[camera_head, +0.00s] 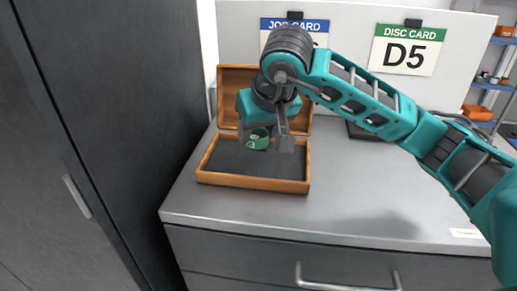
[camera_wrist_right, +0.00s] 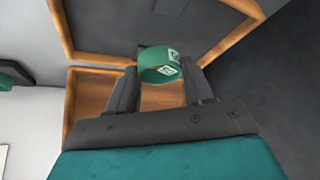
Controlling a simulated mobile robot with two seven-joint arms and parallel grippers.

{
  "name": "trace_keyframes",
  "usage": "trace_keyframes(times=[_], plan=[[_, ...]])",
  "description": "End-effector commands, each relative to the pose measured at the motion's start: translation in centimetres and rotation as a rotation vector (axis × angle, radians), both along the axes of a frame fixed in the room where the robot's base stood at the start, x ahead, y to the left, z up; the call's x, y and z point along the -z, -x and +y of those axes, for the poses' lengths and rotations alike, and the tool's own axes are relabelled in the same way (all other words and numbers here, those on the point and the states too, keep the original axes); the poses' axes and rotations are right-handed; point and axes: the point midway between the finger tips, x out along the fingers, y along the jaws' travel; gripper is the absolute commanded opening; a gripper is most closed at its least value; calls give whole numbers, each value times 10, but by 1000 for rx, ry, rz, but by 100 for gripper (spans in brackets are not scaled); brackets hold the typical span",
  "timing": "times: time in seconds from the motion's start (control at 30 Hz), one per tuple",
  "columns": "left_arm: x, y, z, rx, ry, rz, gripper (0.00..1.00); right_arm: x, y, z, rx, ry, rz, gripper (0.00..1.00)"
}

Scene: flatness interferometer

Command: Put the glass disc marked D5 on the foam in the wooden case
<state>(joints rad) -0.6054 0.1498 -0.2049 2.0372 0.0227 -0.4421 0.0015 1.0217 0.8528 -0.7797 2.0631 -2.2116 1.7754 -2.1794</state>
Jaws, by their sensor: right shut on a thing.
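The glass disc (camera_head: 259,138) shows as a green ring with small white labels, too small to read for certain. My right gripper (camera_head: 264,144) is shut on it, pointing down over the open wooden case (camera_head: 250,182). In the right wrist view the disc (camera_wrist_right: 158,66) sits between the two dark fingers of the right gripper (camera_wrist_right: 160,80). Dark foam (camera_head: 235,162) lines the case floor, and the disc is over it. I cannot tell whether the disc touches the foam. My left gripper is not in view.
The case lid (camera_head: 235,85) stands open at the back. A card (camera_head: 405,49) reading D5 and a partly hidden job card (camera_head: 310,25) hang on the white panel. A dark cabinet (camera_head: 110,110) stands at left.

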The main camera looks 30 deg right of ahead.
Motion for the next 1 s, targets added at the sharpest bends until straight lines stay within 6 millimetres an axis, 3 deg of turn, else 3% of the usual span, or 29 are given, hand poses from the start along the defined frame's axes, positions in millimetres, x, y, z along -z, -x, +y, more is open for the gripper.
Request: trace_keyframes(times=[0.33, 0.67, 0.7, 1.0], plan=[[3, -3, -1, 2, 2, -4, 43, 39, 0, 0, 0, 0, 2, 21], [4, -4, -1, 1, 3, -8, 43, 42, 0, 0, 0, 0, -2, 21], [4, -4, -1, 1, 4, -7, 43, 42, 0, 0, 0, 0, -1, 52], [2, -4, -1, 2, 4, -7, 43, 41, 0, 0, 0, 0, -1, 77]])
